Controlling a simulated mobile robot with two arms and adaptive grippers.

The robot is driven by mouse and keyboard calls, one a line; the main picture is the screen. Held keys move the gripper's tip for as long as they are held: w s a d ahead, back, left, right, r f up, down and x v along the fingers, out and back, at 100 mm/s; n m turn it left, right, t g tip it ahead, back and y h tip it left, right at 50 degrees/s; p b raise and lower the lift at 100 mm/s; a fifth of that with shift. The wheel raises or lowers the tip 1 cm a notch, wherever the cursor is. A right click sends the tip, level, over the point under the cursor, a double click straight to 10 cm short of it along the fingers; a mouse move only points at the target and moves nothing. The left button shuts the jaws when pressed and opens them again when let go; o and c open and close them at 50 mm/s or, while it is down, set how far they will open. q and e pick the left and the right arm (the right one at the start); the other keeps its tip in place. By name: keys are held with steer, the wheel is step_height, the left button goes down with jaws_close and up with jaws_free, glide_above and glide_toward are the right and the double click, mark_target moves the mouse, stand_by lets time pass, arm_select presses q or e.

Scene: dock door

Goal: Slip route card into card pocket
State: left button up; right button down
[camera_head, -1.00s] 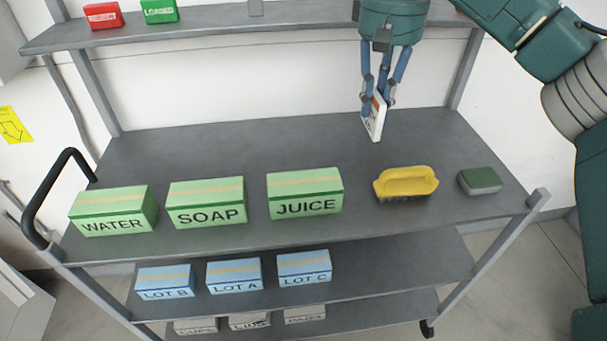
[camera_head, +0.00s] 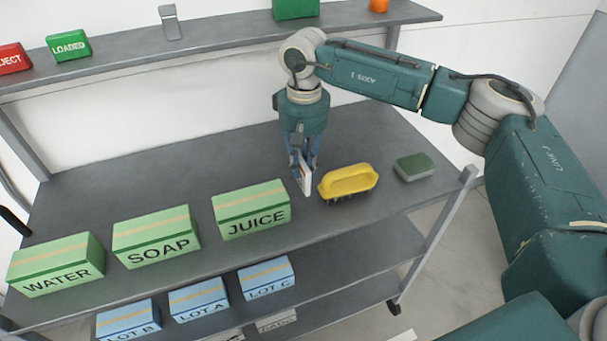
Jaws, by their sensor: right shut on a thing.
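My right gripper (camera_head: 307,163) points down over the cart's upper deck. It is shut on the route card (camera_head: 306,182), a thin white card held upright and seen nearly edge-on. The card is just left of the yellow brush and right of the JUICE box in the picture; whether its lower edge touches the deck I cannot tell. A small grey upright holder (camera_head: 171,22) stands on the top shelf, right of the green LOADED block; it may be the card pocket, but its opening is not clear. My left gripper is out of view.
Green boxes WATER (camera_head: 56,265), SOAP (camera_head: 156,238) and JUICE (camera_head: 251,211) line the deck's front. A yellow brush (camera_head: 348,182) and a green-grey sponge (camera_head: 415,167) lie to the right. Blue lot boxes (camera_head: 199,300) sit below. The deck behind the green boxes is clear.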

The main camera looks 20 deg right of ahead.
mark_target(304, 179)
step_height(304, 179, down, 4)
steer(key=shift+r+p, duration=0.2)
steer(key=shift+p, duration=0.35)
steer(key=shift+f, duration=0.25)
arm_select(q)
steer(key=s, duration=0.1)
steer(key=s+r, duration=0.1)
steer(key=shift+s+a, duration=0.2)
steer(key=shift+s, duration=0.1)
